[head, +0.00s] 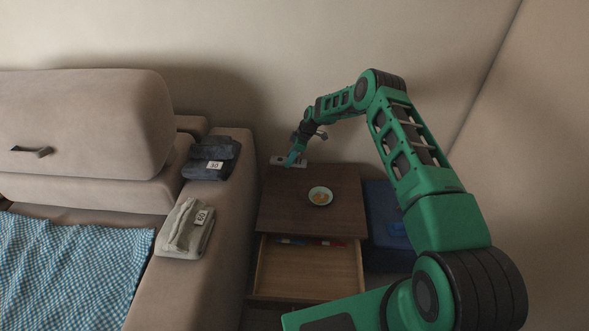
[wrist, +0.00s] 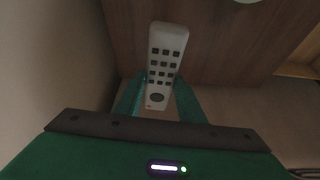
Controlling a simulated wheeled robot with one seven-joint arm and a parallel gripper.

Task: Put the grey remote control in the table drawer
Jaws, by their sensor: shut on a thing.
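The grey remote control (wrist: 166,50), pale with dark buttons, is between the fingers of my gripper (wrist: 158,95) in the wrist view. My gripper is shut on its near end. In the head view my gripper (head: 293,160) is at the back left corner of the small dark wooden table (head: 285,205), with the remote (head: 280,159) partly hidden by it. I cannot tell whether the remote touches the tabletop. The table drawer (head: 305,272) is pulled open at the front, with blue and red items at its back.
A small bowl (head: 320,196) with something orange stands on the tabletop. A blue box (head: 385,215) is right of the table. The wall is behind.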

